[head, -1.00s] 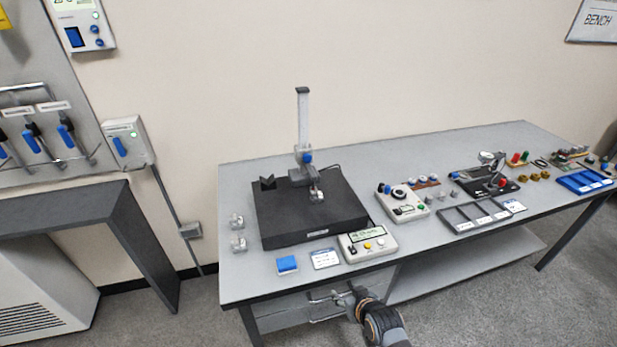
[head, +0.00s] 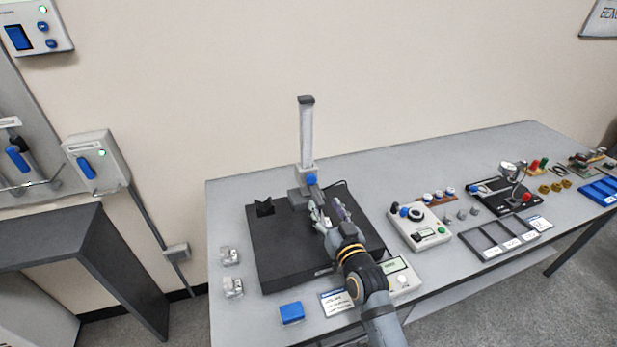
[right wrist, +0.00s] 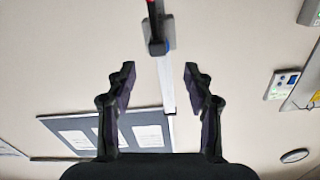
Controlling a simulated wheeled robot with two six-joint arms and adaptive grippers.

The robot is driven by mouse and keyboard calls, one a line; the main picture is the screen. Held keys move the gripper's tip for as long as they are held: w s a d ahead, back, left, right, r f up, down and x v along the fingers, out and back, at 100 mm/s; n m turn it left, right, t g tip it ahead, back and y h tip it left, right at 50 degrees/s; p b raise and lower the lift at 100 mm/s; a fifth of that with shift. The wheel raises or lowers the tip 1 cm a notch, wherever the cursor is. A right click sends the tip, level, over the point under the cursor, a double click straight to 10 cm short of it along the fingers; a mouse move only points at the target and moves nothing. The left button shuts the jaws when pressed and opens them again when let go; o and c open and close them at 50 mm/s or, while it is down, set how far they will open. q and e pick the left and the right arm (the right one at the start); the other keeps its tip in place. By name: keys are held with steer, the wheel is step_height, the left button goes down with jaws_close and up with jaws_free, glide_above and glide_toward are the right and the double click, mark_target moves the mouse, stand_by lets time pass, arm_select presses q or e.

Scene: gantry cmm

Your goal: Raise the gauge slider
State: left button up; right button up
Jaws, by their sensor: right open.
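The height gauge's pale upright column (head: 306,135) stands on a black plate on the bench. Its slider (head: 301,197), a grey block with a blue knob (head: 311,180), sits low on the column. My right gripper (head: 322,205) is in front of the slider, over the plate, and partly hides the slider's lower arm. In the right wrist view my right gripper (right wrist: 158,75) is open with nothing between its fingers. The slider (right wrist: 157,35) and the column (right wrist: 166,85) line up with the gap beyond the fingertips. I see no contact. My left gripper is not in view.
The black plate (head: 270,250) carries a small dark V-block (head: 264,207). Clear blocks (head: 231,286) and a blue block (head: 291,312) lie left and in front. A control box (head: 418,228) and trays (head: 498,240) stand to the right. The space above the slider looks clear.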

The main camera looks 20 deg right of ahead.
mark_target(312, 181)
steer(key=w, duration=0.1)
steer(key=w+r+p, duration=0.1)
steer(key=w, duration=0.1)
steer(key=shift+w+r, duration=0.1)
steer(key=shift+w, duration=0.15)
steer(key=w, duration=0.2)
steer(key=w+p, duration=0.1)
steer(key=w, duration=0.1)
steer(key=shift+a+f, duration=0.1)
steer(key=shift+f, duration=0.2)
steer(key=shift+w, duration=0.9)
steer(key=shift+f, duration=0.1)
steer(key=shift+c, duration=0.2)
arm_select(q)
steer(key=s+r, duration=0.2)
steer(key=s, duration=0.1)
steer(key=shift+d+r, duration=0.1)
arm_select(e)
jaws_close()
